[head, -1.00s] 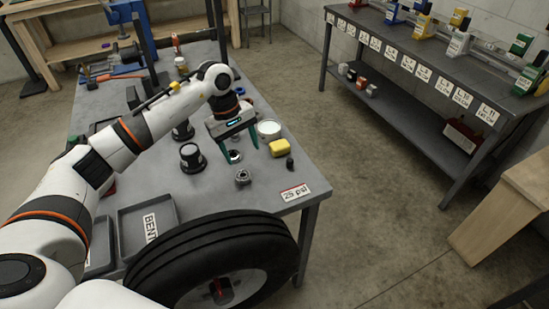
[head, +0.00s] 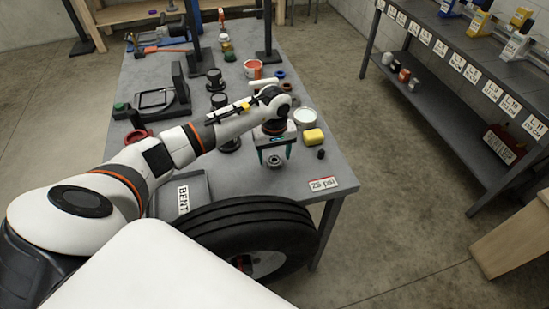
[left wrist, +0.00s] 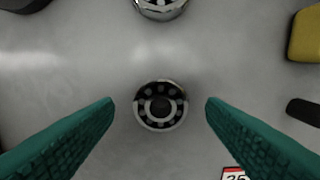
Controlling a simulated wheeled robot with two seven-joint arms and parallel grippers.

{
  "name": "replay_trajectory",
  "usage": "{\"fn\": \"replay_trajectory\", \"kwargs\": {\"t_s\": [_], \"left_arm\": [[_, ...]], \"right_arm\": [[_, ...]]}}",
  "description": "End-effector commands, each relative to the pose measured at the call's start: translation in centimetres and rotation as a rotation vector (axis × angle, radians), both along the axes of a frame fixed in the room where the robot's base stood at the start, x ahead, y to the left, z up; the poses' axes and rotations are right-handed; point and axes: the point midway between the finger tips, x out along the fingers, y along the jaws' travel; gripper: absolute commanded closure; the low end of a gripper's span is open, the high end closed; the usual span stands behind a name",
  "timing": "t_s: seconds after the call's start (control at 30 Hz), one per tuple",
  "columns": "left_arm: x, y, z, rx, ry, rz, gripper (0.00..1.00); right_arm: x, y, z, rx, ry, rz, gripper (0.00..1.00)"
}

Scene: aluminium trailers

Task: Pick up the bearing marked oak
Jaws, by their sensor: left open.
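A round steel bearing (head: 273,162) with dark balls lies flat on the grey bench. It also shows in the left wrist view (left wrist: 160,105), centred between my fingers. No oak mark is readable on it. A second shiny bearing (left wrist: 161,7) is cut off at the top edge of that view. My left gripper (head: 275,158) is open, with green fingers pointing down at the first bearing. In the left wrist view its fingertips (left wrist: 160,103) stand apart on either side of the bearing, without touching it. My right gripper is not in view.
A yellow block (head: 313,137), a small dark piece (head: 320,154) and a white-topped can (head: 305,117) stand right of the gripper. A "25 psi" label (head: 323,184) lies near the bench edge. A tyre (head: 245,225) and a "BENT" tray (head: 197,198) are in front.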

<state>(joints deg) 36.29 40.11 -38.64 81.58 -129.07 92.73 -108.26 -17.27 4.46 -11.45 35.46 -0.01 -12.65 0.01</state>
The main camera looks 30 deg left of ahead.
Motion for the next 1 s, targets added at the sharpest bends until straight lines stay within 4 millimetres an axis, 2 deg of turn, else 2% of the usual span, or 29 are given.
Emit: {"fn": "replay_trajectory", "kwargs": {"t_s": [0.13, 0.37, 0.6, 0.7, 0.9, 1.0], "left_arm": [[0.01, -0.04, -1.30, -0.001, 0.000, 0.001, 0.35], [0.04, 0.02, -1.48, 0.001, -0.002, 0.000, 0.35], [0.04, 0.02, -1.46, 0.000, -0.001, 0.000, 0.72], [0.05, 0.02, -1.42, 0.000, -0.003, 0.000, 0.85], [0.07, 0.02, -1.33, 0.000, -0.003, 0.000, 0.85], [0.14, 0.05, -0.65, 0.000, -0.006, 0.000, 0.85]], "right_arm": [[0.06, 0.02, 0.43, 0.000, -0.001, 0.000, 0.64], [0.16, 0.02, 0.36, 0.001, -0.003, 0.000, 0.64], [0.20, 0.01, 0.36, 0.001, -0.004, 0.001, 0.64], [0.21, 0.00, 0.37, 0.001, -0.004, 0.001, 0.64], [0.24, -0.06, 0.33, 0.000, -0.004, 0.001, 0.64], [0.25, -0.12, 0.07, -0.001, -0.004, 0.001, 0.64]]}}
